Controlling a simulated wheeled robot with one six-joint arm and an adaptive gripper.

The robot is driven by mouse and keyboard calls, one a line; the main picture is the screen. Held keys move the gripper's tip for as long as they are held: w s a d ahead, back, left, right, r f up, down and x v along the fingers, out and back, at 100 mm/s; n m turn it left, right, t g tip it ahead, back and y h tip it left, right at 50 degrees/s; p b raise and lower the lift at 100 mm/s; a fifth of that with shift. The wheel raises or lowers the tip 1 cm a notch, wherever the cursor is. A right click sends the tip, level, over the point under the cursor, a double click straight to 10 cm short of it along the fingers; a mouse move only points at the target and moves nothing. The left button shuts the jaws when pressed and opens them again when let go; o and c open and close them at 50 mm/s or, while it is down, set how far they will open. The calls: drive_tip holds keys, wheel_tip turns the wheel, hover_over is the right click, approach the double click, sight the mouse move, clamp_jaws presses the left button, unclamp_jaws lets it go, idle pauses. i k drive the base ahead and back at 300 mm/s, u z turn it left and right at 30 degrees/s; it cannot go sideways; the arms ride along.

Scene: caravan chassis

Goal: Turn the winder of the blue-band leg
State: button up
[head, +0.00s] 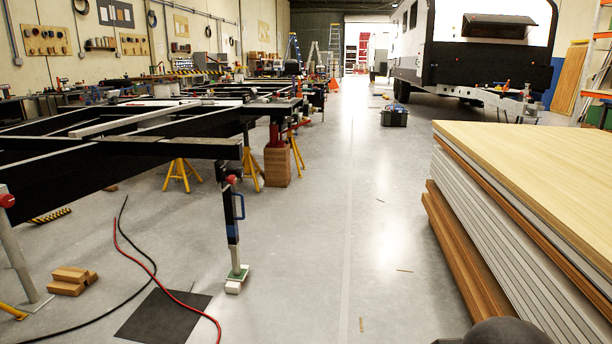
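A dark corner leg (231,213) hangs upright under the near corner of the black caravan chassis (190,148). A blue band (233,229) seems to wrap its lower part. A blue crank-like handle (242,206), likely its winder, sticks out on the right side, and a red knob (231,180) sits near the top. The leg's green foot plate (237,272) is over a pale block (233,287) on the floor. My gripper does not show. A dark rounded part at the bottom right edge may be mine.
A grey leg (18,255) with a red knob stands at the left edge. Yellow stands (182,176) support the chassis. A red hose (140,262), black cable, dark mat (165,316) and wood blocks (72,281) lie left. Stacked panels (530,205) fill the right. The middle aisle is mostly clear.

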sight(239, 172)
drive_tip(key=u, duration=0.95)
drive_tip(key=i, duration=1.05)
drive_tip(key=u, duration=0.55)
drive_tip(key=i, duration=0.95)
drive_tip(key=z, duration=1.2)
drive_tip(key=i, duration=0.85)
drive_tip(key=z, duration=0.95)
